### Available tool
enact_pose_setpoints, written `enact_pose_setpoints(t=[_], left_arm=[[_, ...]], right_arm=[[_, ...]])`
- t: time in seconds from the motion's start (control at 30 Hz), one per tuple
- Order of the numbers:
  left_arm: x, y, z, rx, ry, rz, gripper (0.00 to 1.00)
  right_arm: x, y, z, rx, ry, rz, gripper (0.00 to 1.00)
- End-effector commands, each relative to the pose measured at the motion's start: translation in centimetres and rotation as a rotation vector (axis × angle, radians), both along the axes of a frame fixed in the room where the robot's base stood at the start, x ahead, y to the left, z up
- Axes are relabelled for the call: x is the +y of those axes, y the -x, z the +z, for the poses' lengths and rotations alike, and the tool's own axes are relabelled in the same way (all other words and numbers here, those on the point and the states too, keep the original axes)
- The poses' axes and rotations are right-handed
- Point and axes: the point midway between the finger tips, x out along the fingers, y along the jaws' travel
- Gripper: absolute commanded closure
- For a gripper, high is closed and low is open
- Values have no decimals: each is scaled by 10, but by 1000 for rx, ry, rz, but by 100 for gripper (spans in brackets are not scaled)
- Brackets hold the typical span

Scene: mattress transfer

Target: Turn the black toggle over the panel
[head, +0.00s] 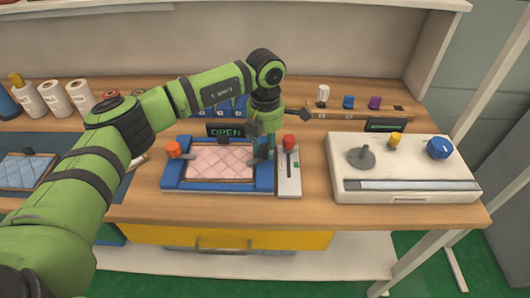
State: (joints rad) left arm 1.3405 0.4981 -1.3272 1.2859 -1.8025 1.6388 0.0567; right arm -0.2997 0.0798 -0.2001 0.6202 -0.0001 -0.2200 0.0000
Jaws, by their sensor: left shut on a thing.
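The panel is a pink quilted pad (218,163) lying flat in a blue frame (185,185). My left gripper (262,150) reaches down from above at the frame's right side. It is shut on the small black toggle (259,157) there, which its fingers largely hide. An orange-red toggle knob (174,149) stands at the frame's left side. A small display (226,131) behind the frame reads OPEN. My right gripper is not in view.
A white slider unit with a red knob (289,142) stands close right of the frame. Farther right is a white machine (400,187) with a blue dial. White spools (54,97) stand at the back left. The wooden front edge (300,210) is clear.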

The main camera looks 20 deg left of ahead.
Motion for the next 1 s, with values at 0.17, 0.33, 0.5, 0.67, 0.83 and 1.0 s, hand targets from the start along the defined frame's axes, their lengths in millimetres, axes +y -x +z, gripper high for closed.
enact_pose_setpoints(t=[0.17, 0.33, 0.5, 0.67, 0.83, 1.0], left_arm=[[0, -1, -3, -4, 1, -149, 100], [-1, -1, -2, -4, 1, -264, 100], [-1, 0, -1, -2, 0, -345, 100], [-1, 0, 0, -2, 2, -391, 100], [-1, 0, 1, -2, 2, -411, 100], [-1, 0, 1, -2, 2, -415, 100]], right_arm=[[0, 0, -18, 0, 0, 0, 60], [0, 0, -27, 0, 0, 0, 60], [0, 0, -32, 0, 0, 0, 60], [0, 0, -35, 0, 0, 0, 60], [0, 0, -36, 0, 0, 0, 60], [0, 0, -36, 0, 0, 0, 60]])
